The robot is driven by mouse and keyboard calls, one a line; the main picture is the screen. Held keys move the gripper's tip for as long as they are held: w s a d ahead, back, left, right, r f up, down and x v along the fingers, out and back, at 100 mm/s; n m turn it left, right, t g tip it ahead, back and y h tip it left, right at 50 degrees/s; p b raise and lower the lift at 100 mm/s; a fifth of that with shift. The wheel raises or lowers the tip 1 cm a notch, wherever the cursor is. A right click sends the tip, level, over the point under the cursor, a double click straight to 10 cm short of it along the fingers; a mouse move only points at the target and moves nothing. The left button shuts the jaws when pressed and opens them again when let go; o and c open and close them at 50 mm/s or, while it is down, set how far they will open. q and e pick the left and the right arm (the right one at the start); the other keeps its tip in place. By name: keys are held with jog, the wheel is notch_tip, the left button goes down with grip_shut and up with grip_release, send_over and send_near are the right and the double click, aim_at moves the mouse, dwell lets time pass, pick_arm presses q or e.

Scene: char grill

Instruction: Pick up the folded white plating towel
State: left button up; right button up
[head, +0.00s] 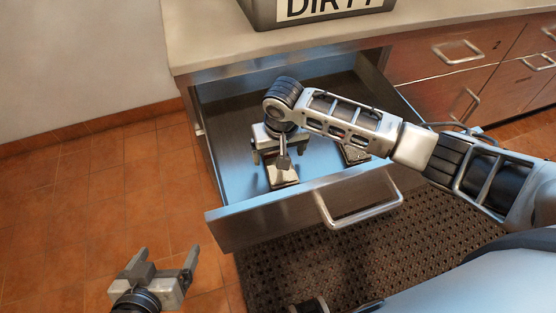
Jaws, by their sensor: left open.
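The steel drawer (262,223) is pulled open under the counter. A small pale, folded-looking item (284,177) lies on its floor towards the front, partly hidden by my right gripper. It may be the folded white plating towel, but I cannot be sure. My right gripper (280,160) points down into the drawer right over this item. Its fingers overlap the item in the view, so I cannot tell whether they touch or hold it. My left gripper (163,262) is open and empty at the lower left, outside the drawer.
A bin marked DIRTY (262,14) stands on the counter (215,45). The drawer handle (362,212) sticks out above a dark perforated mat (290,268). Tiled floor at left is clear.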

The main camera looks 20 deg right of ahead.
jog(key=shift+w+f, duration=0.15)
jog(key=shift+f, duration=0.7)
jog(key=c, duration=1.1)
notch_tip(320, 180, up, 10)
jog(key=shift+r+p, duration=0.1)
jog(key=shift+p, duration=0.5)
